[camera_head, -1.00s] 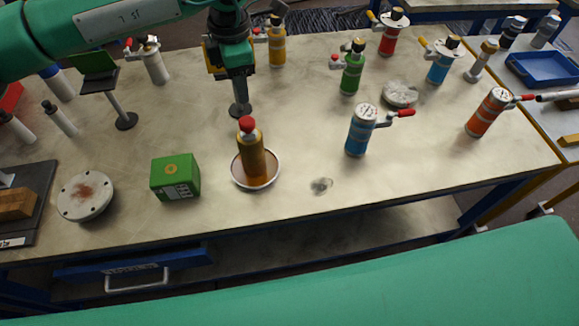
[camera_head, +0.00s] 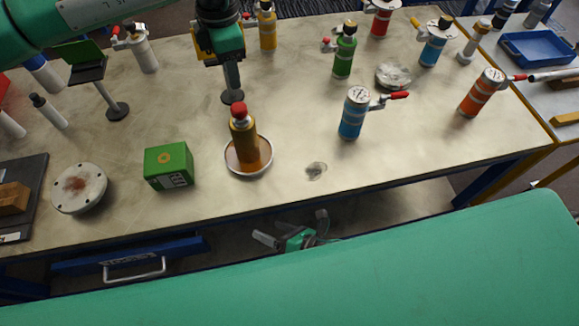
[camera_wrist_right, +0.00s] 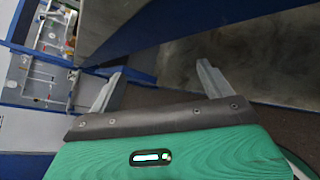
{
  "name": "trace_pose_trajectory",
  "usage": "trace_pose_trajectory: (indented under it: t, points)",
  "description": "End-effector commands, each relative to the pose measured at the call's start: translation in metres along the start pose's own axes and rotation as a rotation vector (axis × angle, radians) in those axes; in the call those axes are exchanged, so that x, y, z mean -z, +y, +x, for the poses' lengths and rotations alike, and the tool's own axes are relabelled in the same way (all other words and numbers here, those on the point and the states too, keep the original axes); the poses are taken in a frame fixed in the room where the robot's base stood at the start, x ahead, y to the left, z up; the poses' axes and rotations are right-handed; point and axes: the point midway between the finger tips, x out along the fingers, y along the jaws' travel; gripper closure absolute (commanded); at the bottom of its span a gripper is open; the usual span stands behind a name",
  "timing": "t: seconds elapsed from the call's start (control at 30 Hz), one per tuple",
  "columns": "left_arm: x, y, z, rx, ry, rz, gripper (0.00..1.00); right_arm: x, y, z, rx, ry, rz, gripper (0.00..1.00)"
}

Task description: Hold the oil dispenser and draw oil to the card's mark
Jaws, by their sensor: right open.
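The oil dispenser, an amber bottle with a red cap (camera_head: 242,128), stands upright in a shallow white-rimmed dish (camera_head: 266,166) on the bench. My left gripper (camera_head: 231,84) points down behind it, above a small dark round foot; its fingers overlap in view, so its opening is unclear. A dark panel with a green top (camera_head: 86,68) on a thin stand is at the left; I cannot tell if this is the card, and no mark is legible. My right gripper (camera_head: 293,228) is open and empty below the bench's front edge, and its spread fingers show in the right wrist view (camera_wrist_right: 160,70).
A green box (camera_head: 168,166) and a round flanged lid (camera_head: 79,189) are left of the dish. A blue flanged vessel (camera_head: 352,116) stands to the right, with several other coloured vessels beyond. The bench (camera_head: 330,150) front is mostly clear.

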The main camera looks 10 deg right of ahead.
Motion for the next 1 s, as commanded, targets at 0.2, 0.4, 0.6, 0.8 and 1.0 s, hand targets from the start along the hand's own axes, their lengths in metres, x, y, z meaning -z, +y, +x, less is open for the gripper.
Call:
trace_pose_trajectory:
  t: [0.2,0.4,0.6,0.8,1.0]
  points:
    - [0.000,0.000,0.000,0.000,0.000,0.000,0.64,-0.030,0.051,-0.023,-0.282,0.045,-0.008,0.18]
    - [0.000,0.000,0.000,0.000,0.000,0.000,0.64,-0.048,0.085,-0.046,-0.469,0.075,-0.024,0.18]
    - [0.000,0.000,0.000,0.000,0.000,0.000,0.64,-0.070,0.113,-0.073,-0.616,0.104,-0.118,0.18]
    - [0.000,0.000,0.000,0.000,0.000,0.000,0.64,-0.084,0.095,-0.060,-0.483,0.069,-0.275,0.18]
    - [0.000,0.000,0.000,0.000,0.000,0.000,0.64,-0.106,0.074,-0.046,-0.318,-0.013,-0.420,0.18]
